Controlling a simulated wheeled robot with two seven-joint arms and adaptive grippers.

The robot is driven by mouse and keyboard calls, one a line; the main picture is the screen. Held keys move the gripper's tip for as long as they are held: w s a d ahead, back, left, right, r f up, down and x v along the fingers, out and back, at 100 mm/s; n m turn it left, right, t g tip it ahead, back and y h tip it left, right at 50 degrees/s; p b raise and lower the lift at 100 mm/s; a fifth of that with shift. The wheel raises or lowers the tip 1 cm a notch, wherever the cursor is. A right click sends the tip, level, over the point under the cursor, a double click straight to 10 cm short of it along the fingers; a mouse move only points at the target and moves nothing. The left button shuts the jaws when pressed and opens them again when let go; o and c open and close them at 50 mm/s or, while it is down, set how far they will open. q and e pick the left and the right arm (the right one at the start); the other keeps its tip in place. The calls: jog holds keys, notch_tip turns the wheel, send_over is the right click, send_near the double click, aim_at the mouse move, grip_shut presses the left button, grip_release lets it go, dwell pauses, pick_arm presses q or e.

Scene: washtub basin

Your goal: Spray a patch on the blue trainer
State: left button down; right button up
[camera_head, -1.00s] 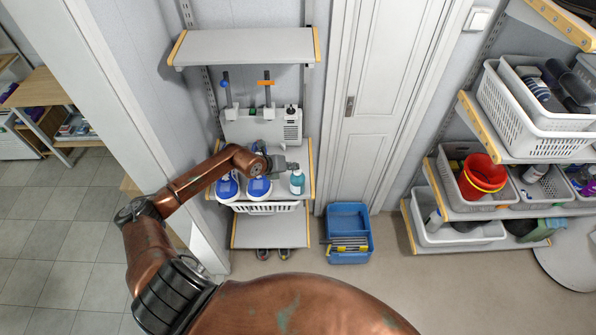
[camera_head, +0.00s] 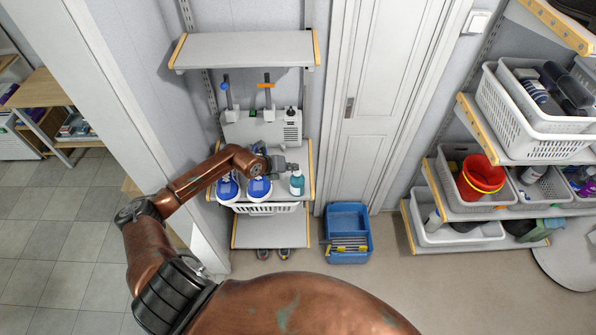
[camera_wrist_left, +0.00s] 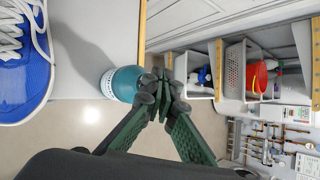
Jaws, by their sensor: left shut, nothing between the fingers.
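The pair of blue trainers with white soles and laces, left one (camera_head: 228,187) and right one (camera_head: 259,189), stands on the middle shelf. One blue trainer (camera_wrist_left: 25,80) also fills the left side of the left wrist view. A teal bottle (camera_head: 297,185) stands upright to the right of the trainers, and it shows in the left wrist view (camera_wrist_left: 122,83). My left gripper (camera_head: 291,167) is shut and empty, just by the bottle's top. Its fingertips (camera_wrist_left: 160,92) overlap the bottle's edge in the wrist view; I cannot tell whether they touch. My right gripper is out of view.
The shelf (camera_head: 308,155) has a white basket (camera_head: 265,208) below it and a white box device (camera_head: 291,125) at its back. A blue crate (camera_head: 348,218) stands on the floor to the right. Shelves with baskets and a red bucket (camera_head: 484,173) are at far right.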

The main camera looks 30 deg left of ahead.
pick_arm(q)
notch_tip(320, 180, up, 5)
jog(key=p, duration=0.3)
jog(key=shift+r+p, duration=0.2)
jog(key=shift+p, duration=0.1)
dwell(1.6)
